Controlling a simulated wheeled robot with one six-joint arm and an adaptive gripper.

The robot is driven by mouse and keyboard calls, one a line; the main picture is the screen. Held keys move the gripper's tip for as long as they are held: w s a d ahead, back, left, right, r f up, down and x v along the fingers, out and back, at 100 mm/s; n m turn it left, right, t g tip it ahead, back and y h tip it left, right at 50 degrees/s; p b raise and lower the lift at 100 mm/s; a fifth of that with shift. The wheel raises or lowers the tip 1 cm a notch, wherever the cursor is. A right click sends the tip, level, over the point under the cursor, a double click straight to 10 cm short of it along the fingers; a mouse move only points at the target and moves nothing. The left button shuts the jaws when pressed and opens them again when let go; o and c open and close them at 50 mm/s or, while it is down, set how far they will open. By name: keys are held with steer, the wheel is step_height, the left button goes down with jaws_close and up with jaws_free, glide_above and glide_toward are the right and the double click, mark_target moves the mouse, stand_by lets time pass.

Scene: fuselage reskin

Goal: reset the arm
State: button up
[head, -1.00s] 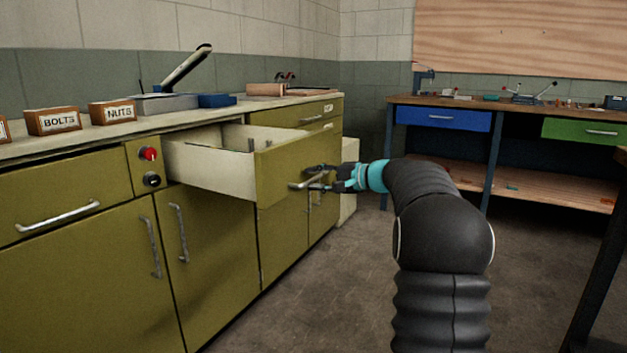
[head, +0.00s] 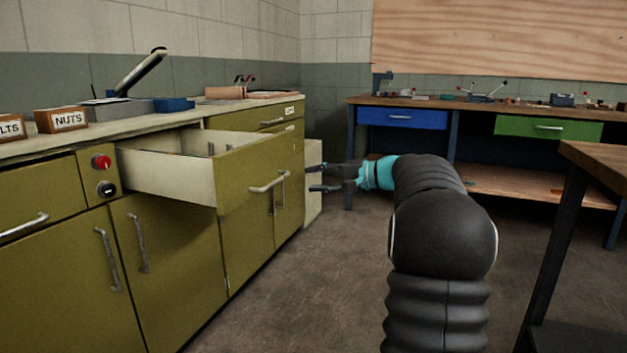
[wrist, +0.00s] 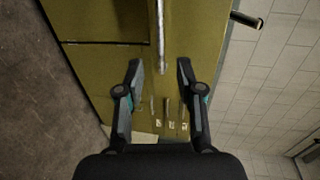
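My gripper (head: 318,177) is open and empty in the head view, to the right of the pulled-out drawer (head: 240,180) and apart from its handle. My arm stretches forward from the bottom right to it. In the wrist view the two fingers of my gripper (wrist: 159,75) are spread wide, with nothing between them. The drawer handle (wrist: 158,30) runs upright in the picture beyond the fingertips. The drawer stands open from the olive cabinet, and its inside is partly visible.
The olive cabinet (head: 175,270) with its worktop runs along the left. A workbench with a blue drawer (head: 403,118) and a green drawer (head: 548,127) stands at the back. A wooden table (head: 600,158) is at the right. The floor (head: 320,290) between is clear.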

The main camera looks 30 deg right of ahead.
stand_by(0.3)
step_height(320, 180, down, 10)
steer(key=s+d+m+g+h, duration=0.1)
steer(key=s+m+g+h, duration=0.1)
steer(key=h, duration=0.1)
steer(key=s+a+f+n+g+h+p, duration=0.1)
steer(key=s+a+f+g+h, duration=0.1)
steer(key=s+a+f+g, duration=0.45)
steer(key=s+a+r+n+h+p, duration=0.1)
steer(key=s+a+n+h+p, duration=0.25)
steer(key=s, duration=0.75)
steer(key=s+a+r+n+h+p, duration=0.15)
steer(key=s+a+n, duration=0.25)
steer(key=s+a, duration=0.55)
steer(key=s+a+r+n+t+p, duration=0.2)
steer(key=s+a+r+n, duration=0.1)
steer(key=s, duration=0.5)
step_height(320, 180, up, 2)
steer(key=shift+a+r+p, duration=0.1)
steer(key=shift+a+p, duration=0.3)
steer(key=shift+a, duration=0.1)
